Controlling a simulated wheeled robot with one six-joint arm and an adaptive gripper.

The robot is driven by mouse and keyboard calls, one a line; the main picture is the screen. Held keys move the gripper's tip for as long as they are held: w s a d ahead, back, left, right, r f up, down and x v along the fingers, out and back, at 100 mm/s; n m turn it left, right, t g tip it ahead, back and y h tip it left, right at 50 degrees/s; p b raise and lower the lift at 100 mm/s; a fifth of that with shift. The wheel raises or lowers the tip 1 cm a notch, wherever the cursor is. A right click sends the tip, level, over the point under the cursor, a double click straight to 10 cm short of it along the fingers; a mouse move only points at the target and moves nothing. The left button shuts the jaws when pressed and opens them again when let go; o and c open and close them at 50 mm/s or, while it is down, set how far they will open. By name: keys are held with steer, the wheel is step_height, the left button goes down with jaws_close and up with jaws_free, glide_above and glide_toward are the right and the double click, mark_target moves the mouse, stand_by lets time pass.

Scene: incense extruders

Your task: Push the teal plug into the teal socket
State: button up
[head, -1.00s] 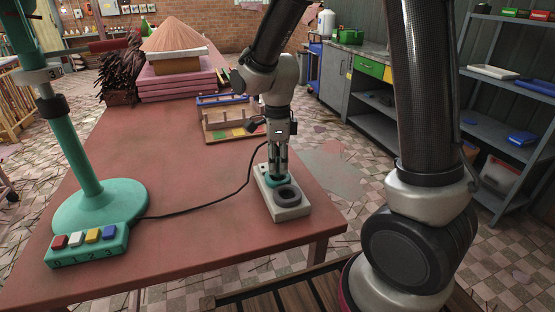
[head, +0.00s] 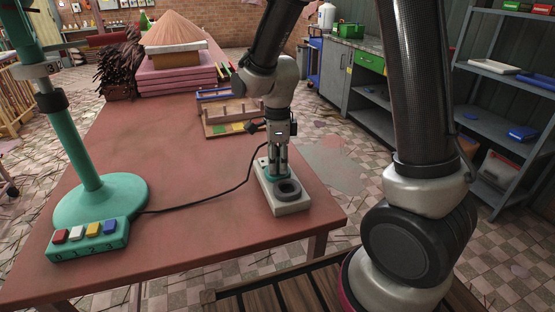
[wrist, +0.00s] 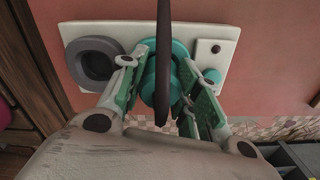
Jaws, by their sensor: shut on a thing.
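The teal plug (wrist: 149,86) is between the fingers of my gripper (wrist: 168,88) in the wrist view, with a dark cable running up across it. My gripper is shut on the plug. The teal socket (wrist: 181,51) is a round ring on the pale block (wrist: 232,38), directly by the plug. In the head view my gripper (head: 278,172) points down over the socket (head: 266,177) at the far part of the block (head: 292,209). The fingers and cable hide much of the plug and socket, so I cannot tell how deep the plug sits.
A dark grey round socket (head: 288,190) is on the same block, nearer the front. The black cable (head: 205,202) runs left to a teal button box (head: 88,241) beside a green stand (head: 98,203). A wooden rack (head: 228,118) stands behind. The middle of the red table (head: 170,150) is clear.

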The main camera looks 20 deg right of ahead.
mark_target(278, 156)
steer(key=o, duration=1.1)
step_height(278, 156, up, 12)
steer(key=n, duration=0.4)
steer(key=shift+s+f, duration=0.1)
steer(key=shift+f, duration=0.05)
steer(key=s+d+r+n+t, duration=0.2)
steer(key=s+d+r+n, duration=0.2)
steer(key=s+d+n, duration=0.3)
steer(key=s+d+r+n+t, duration=0.2)
steer(key=s+d+r+n, duration=0.1)
steer(key=s+d+n, duration=0.5)
steer(key=s+n, duration=0.2)
steer(key=s, duration=0.1)
steer(key=shift+s+r, duration=0.4)
